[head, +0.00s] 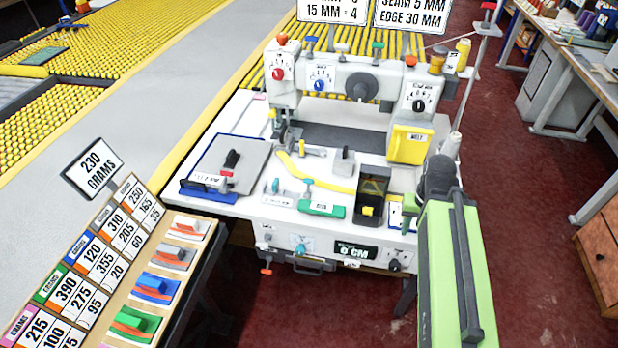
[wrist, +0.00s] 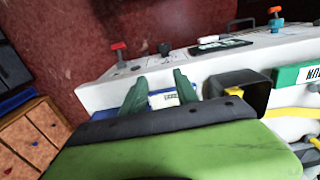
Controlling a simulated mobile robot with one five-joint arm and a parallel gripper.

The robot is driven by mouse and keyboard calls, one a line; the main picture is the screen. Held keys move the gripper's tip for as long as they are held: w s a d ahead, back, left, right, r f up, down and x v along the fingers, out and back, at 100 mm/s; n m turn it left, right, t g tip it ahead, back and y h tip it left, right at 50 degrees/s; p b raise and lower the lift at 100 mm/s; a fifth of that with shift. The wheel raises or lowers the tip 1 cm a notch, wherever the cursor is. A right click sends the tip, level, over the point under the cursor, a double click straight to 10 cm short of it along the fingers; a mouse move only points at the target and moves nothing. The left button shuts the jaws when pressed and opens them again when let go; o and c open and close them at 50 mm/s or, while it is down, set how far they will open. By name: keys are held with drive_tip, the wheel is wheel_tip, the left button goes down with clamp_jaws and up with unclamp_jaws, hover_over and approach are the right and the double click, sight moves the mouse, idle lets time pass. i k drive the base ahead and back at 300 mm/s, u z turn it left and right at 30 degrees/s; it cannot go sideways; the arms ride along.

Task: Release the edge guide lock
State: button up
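The white sewing machine table (head: 250,205) fills the middle of the head view. I cannot tell which of its controls is the edge guide lock. A green block (head: 322,208) with a teal knob (head: 308,182) lies near its front edge; the block also shows at the right of the wrist view (wrist: 298,75). A red-topped lever (wrist: 118,48) stands at the left in the wrist view. My gripper (wrist: 162,80) is open, its dark green fingers apart. A small white label (wrist: 165,100) shows between or beyond them. In the head view my arm hides part of the table's right end.
A black open box (head: 373,185) stands close beside my gripper; it also shows in the wrist view (wrist: 245,88). The front panel carries a dark display (head: 355,250) and knobs. A sample rack (head: 160,260) stands at left. Red floor (head: 530,220) is clear at right.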

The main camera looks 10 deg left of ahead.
sight(309, 180)
drive_tip(key=z, duration=0.1)
drive_tip(key=k, duration=0.5)
drive_tip(key=u, duration=1.15)
drive_tip(key=i, duration=0.65)
drive_tip(key=z, duration=0.6)
drive_tip(key=i, duration=0.5)
drive_tip(key=u, duration=0.15)
